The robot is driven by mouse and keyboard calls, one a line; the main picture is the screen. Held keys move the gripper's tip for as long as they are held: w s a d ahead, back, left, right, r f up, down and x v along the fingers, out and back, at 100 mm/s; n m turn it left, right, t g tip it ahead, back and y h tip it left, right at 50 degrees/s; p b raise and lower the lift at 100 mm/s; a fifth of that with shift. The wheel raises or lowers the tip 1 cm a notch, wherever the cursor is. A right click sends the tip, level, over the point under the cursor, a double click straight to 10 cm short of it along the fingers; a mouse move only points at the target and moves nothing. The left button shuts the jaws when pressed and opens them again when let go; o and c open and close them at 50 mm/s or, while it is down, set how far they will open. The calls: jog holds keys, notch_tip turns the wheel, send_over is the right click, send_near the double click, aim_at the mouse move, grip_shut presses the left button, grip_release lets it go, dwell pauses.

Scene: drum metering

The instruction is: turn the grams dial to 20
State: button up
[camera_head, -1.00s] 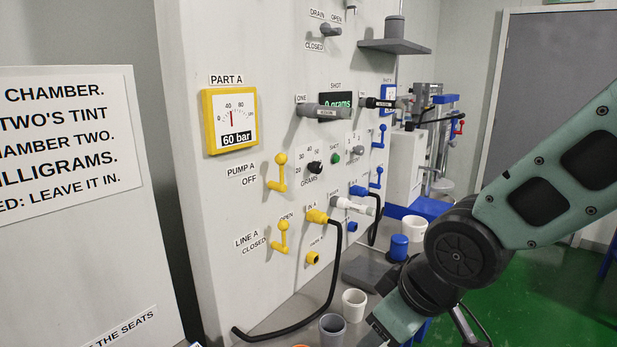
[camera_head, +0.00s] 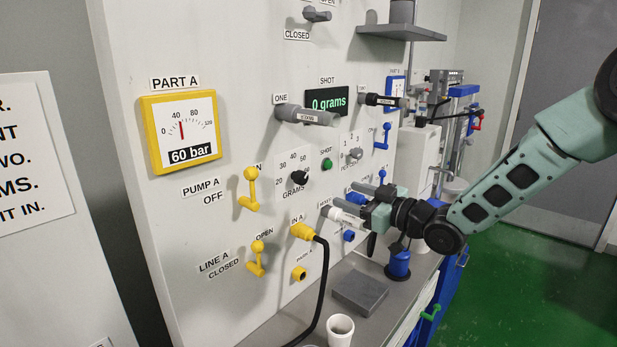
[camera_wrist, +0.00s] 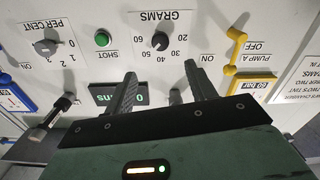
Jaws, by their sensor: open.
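The grams dial (camera_head: 299,177) is a small black knob on the white panel, with numbers from 20 upward around it. It also shows upside down in the wrist view (camera_wrist: 160,41), where the scale reads 20 to 60. I cannot tell surely which number its pointer faces. My gripper (camera_head: 352,203) is open and empty, to the right of and below the dial in the head view. In the wrist view my two fingers (camera_wrist: 160,73) are apart, and the dial appears beyond the gap between their tips. The shot display (camera_head: 328,101) reads 0 grams.
The green shot button (camera_head: 327,164) and the percent dial (camera_head: 355,153) are right of the grams dial. Yellow pump A (camera_head: 250,189) and line A (camera_head: 257,259) levers stick out at left.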

aim_at(304, 180)
jog(key=p+x, duration=0.2)
jog(key=x, duration=0.4)
jog(key=p+x, duration=0.2)
jog(key=x, duration=0.3)
jog(key=shift+w+a+r+p, duration=0.2)
jog(key=shift+w+a+p, duration=0.05)
jog(key=shift+a+p, duration=0.05)
jog(key=shift+x, duration=0.9)
jog(key=shift+f, duration=0.2)
jog(key=c, duration=1)
